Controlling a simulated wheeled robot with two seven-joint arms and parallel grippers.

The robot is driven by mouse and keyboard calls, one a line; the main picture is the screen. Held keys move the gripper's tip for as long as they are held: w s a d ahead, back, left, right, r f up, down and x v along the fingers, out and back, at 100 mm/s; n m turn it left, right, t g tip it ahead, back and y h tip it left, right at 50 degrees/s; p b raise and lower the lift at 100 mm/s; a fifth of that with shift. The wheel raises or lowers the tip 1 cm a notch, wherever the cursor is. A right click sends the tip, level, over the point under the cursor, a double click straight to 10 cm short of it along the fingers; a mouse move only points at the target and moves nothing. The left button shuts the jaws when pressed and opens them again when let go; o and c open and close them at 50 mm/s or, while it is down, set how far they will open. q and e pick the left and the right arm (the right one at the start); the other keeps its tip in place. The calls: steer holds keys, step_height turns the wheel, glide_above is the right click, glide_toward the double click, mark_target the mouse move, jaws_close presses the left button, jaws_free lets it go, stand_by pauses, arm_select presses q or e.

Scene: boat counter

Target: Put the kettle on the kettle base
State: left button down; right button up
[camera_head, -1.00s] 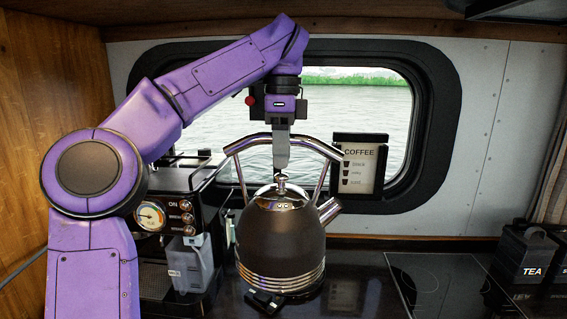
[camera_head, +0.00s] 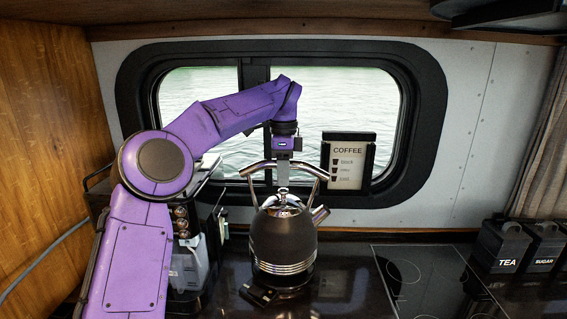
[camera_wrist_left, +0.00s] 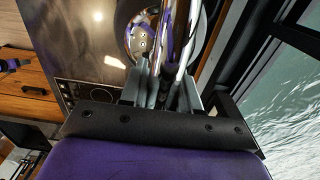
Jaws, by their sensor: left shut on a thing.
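The kettle (camera_head: 283,243) is dark with a shiny lid, silver bands near its bottom and a spout to the right. It stands upright. My left gripper (camera_head: 283,180) comes down from above and is shut on the kettle's arched metal handle. In the left wrist view its fingers (camera_wrist_left: 163,88) close around the handle (camera_wrist_left: 184,35), with the shiny lid (camera_wrist_left: 140,38) beyond. A low black piece, seemingly the kettle base (camera_head: 257,294), shows at the kettle's lower front left. The kettle hides the rest, so I cannot tell whether they touch. My right gripper is out of view.
A coffee machine (camera_head: 188,222) stands close on the left, partly behind my arm. A framed coffee sign (camera_head: 347,165) is by the window behind. A flat black hob (camera_head: 425,280) lies right of the kettle, with tea (camera_head: 503,248) and sugar (camera_head: 543,246) canisters beyond.

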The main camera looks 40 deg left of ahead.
arm_select(q)
steer(key=shift+w+a+f, duration=0.1)
steer(key=shift+w+f, duration=0.05)
steer(key=shift+f, duration=0.8)
steer(key=shift+w+a+f, duration=0.1)
steer(key=shift+w+f, duration=0.05)
steer(key=shift+f, duration=0.75)
steer(key=shift+d, duration=0.1)
steer(key=c, duration=0.8)
jaws_free()
steer(key=shift+s, duration=0.1)
steer(key=shift+d+r, duration=0.1)
steer(key=shift+r, duration=0.3)
step_height(320, 180, up, 10)
steer(key=shift+r+p, duration=0.1)
steer(key=shift+p, duration=1.15)
steer(key=shift+r, duration=0.55)
